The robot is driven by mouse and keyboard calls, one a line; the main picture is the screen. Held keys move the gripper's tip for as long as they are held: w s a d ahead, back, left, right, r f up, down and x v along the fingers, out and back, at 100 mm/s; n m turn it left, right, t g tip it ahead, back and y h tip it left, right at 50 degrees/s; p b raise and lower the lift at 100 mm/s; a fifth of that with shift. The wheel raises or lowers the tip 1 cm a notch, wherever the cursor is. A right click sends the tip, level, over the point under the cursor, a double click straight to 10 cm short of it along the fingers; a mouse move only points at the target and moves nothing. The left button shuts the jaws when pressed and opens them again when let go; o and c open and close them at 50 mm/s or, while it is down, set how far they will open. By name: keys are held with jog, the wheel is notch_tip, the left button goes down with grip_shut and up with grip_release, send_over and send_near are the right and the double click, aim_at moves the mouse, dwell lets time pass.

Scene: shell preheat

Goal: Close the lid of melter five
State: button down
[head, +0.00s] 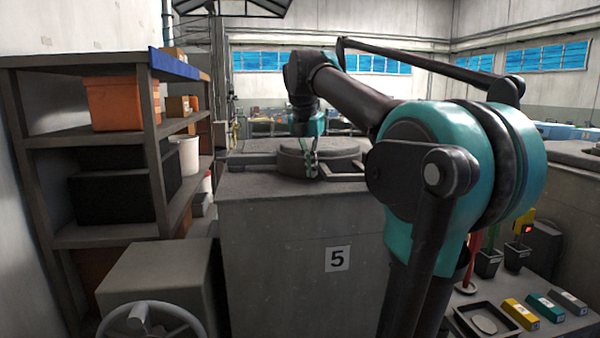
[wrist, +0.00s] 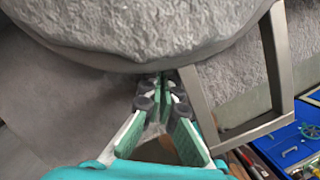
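Melter five (head: 300,240) is a grey block with a "5" label (head: 337,259) on its front. Its round grey lid (head: 345,150) lies about flat on top; I cannot tell whether it is fully seated. The lid fills the top of the wrist view (wrist: 150,30). A grey loop handle (head: 345,178) sticks out from the lid's near side; it also shows in the wrist view (wrist: 280,65). My gripper (head: 311,172) points down at the lid's near edge, left of the handle. In the wrist view its fingertips (wrist: 161,82) meet beside the handle's inner end, with nothing seen between them.
A shelf with an orange bin (head: 110,102) and black boxes stands at the left. A grey box with a handwheel (head: 150,322) is at the lower left. A bench with a tray (head: 485,322) and coloured blocks is at the lower right. Another melter (head: 565,155) stands at the right.

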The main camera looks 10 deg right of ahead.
aim_at(315, 178)
jog(key=shift+w+d+r, duration=0.1)
jog(key=shift+w+d, duration=0.75)
jog(key=shift+w, duration=0.3)
